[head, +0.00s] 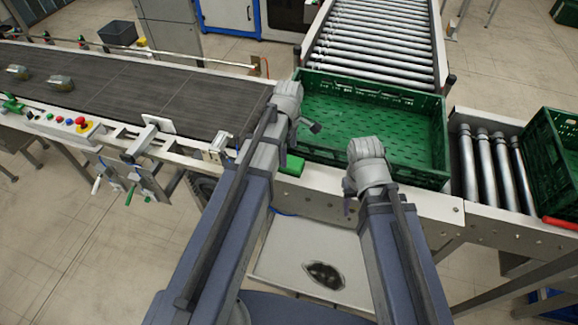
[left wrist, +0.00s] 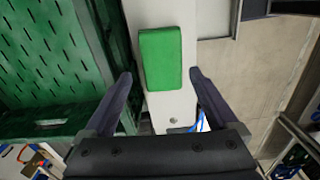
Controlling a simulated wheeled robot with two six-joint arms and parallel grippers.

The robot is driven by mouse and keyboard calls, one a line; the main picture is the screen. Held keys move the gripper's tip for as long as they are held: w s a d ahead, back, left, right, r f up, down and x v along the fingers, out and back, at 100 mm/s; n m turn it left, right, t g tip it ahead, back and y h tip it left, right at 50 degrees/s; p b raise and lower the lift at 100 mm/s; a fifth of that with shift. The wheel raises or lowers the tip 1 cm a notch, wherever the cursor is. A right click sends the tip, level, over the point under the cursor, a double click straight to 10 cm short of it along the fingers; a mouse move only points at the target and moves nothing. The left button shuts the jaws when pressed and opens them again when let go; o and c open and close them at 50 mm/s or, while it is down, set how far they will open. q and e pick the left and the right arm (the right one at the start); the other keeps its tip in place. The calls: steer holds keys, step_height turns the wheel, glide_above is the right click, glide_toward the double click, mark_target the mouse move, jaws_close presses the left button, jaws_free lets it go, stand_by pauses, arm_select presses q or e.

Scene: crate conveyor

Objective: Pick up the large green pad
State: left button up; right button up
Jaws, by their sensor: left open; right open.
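A green pad (head: 293,166) lies on the white front ledge just before the green crate, partly hidden by my left arm. In the left wrist view the pad (left wrist: 160,58) is a bright green block on the pale ledge. My left gripper (left wrist: 160,75) is open, with one finger on each side of the pad's near end in the picture; no contact shows. In the head view my left gripper's fingers are mostly hidden by its arm. My right gripper (head: 349,207) is by the ledge's front edge, right of the pad, with nothing visible in it.
A green crate (head: 425,179) stands behind the ledge, close beside the left gripper in the wrist view. Another crate (head: 556,150) is on the rollers at right. A dark conveyor belt (head: 150,95) with two small items runs left. A roller conveyor (head: 375,45) is behind.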

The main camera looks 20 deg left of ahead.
mark_target(289, 161)
arm_select(q)
steer(key=shift+s+d+f+b, duration=0.1)
steer(key=shift+f+b, duration=1.2)
steer(key=shift+f, duration=0.05)
steer(key=shift+s+f+b, duration=0.1)
steer(key=shift+f+b, duration=1.2)
steer(key=shift+r, duration=0.1)
steer(key=shift+c, duration=0.3)
steer(key=c, duration=1.1)
